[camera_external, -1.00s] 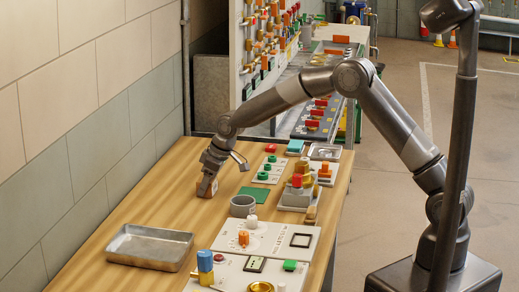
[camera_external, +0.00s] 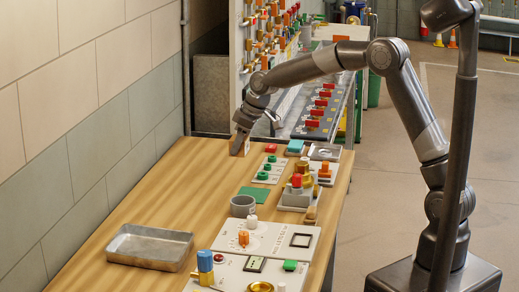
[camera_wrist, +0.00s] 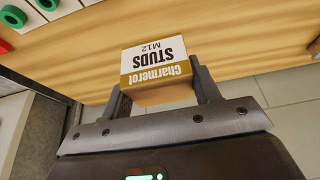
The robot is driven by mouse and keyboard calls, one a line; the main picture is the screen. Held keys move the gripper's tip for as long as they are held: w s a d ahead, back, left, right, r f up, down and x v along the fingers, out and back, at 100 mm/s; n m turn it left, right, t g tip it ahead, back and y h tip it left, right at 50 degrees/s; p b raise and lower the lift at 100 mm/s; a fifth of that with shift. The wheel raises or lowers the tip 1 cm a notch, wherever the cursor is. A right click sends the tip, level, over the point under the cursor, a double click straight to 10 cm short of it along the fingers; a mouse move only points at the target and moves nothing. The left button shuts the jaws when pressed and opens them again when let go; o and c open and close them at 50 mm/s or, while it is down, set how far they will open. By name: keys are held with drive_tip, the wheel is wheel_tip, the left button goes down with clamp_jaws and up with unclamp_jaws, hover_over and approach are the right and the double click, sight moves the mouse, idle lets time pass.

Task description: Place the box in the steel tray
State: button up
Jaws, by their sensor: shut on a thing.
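The box (camera_wrist: 156,62) is small, with a white and brown label reading "Charmerot STUDS M12". In the wrist view it sits between the two fingers of my gripper (camera_wrist: 160,92), which is shut on it. In the external view, my gripper (camera_external: 240,140) and the box (camera_external: 239,148) are at the far end of the wooden table. I cannot tell whether the box touches the table. The steel tray (camera_external: 150,248) is shallow, rectangular and empty, on the near left of the table, well away from my gripper.
On the wooden table (camera_external: 175,195), a grey cup (camera_external: 243,206), a green square (camera_external: 252,193) and several control panels (camera_external: 265,240) line the right side. A wall runs along the left. The table between the box and the tray is clear.

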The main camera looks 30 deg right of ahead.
drive_tip(key=shift+d+r, duration=0.15)
drive_tip(key=shift+d, duration=0.05)
drive_tip(key=s+a+n, duration=0.2)
drive_tip(key=s+a, duration=0.7)
drive_tip(key=a, duration=0.5)
drive_tip(key=n+g, duration=0.2)
drive_tip(key=n, duration=0.1)
hover_over(166, 256)
drive_tip(key=d, duration=0.2)
drive_tip(key=shift+y, duration=0.4)
drive_tip(key=f, duration=0.6)
drive_tip(key=shift+s+a+f, duration=0.1)
drive_tip(key=shift+s+a, duration=0.05)
drive_tip(key=shift+s, duration=0.05)
drive_tip(key=shift+a+f, duration=0.1)
drive_tip(key=shift+a, duration=0.05)
drive_tip(key=shift+s+f, duration=0.1)
drive_tip(key=shift+f, duration=0.2)
drive_tip(key=shift+f+m+t, duration=0.3)
drive_tip(key=shift+f, duration=1.4)
drive_tip(key=shift+f, duration=0.1)
